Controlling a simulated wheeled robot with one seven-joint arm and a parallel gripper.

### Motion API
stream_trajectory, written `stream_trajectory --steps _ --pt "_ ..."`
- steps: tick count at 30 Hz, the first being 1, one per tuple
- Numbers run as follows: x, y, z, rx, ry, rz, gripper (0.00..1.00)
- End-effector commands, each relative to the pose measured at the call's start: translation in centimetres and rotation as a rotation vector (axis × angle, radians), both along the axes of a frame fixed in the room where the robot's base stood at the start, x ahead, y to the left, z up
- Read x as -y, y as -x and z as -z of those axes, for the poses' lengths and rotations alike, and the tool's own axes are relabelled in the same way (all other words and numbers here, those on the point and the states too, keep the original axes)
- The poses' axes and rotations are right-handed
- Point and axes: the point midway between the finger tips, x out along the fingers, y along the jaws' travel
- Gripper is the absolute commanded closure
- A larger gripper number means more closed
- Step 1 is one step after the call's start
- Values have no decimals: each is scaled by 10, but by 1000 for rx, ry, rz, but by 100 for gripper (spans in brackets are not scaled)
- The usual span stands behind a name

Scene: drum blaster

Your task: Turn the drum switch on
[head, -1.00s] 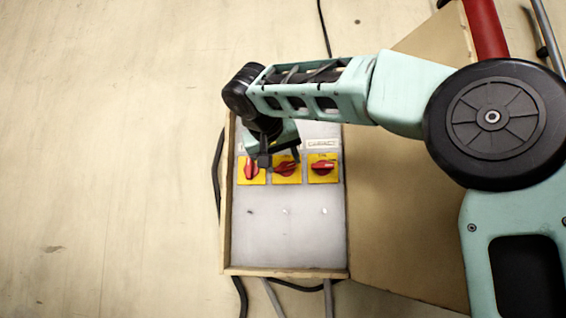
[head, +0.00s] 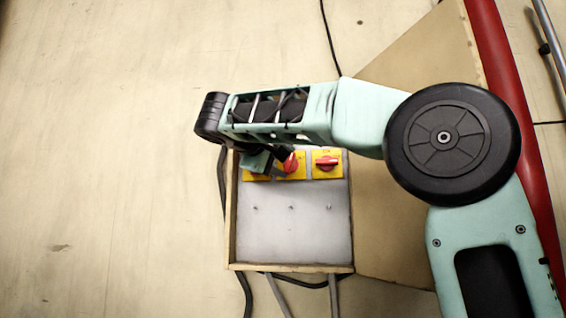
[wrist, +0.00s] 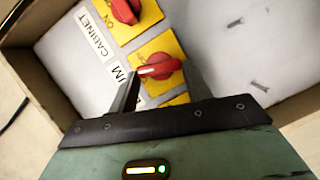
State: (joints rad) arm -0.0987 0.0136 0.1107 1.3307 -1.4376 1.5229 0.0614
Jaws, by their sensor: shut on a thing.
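The panel has a row of three yellow plates with red rotary knobs. The middle knob (head: 291,164), also in the wrist view (wrist: 160,67), has a partly hidden label ending in "UM". My gripper (wrist: 161,70) has its fingers on either side of this knob, shut on it. The knob's white mark points left in the wrist view, towards the label side. In the head view my gripper (head: 271,158) covers part of the left switch (head: 257,175) and the middle plate.
The right switch (head: 327,163), labelled "CABINET" in the wrist view (wrist: 125,10), stands close beside the middle one. The panel sits in a shallow wooden box (head: 290,268) with raised edges. Dark cables run past it. The floor to the left is clear.

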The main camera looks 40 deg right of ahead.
Motion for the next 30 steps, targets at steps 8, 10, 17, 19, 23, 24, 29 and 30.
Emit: stream_trajectory --steps 8,10,17,19,23,24,29,30 --pt "-2 -1 4 -155 124 -4 74" --pt "-1 -1 5 -184 145 -4 74" --pt "-1 -1 6 -245 191 -4 74" --pt "-1 -1 5 -253 198 -4 74" --pt "-1 -1 5 -262 206 -4 74" --pt "-1 -1 5 -264 207 -4 74" --pt "-2 -1 5 -265 207 -4 74" --pt "-2 -1 5 -265 207 -4 74"
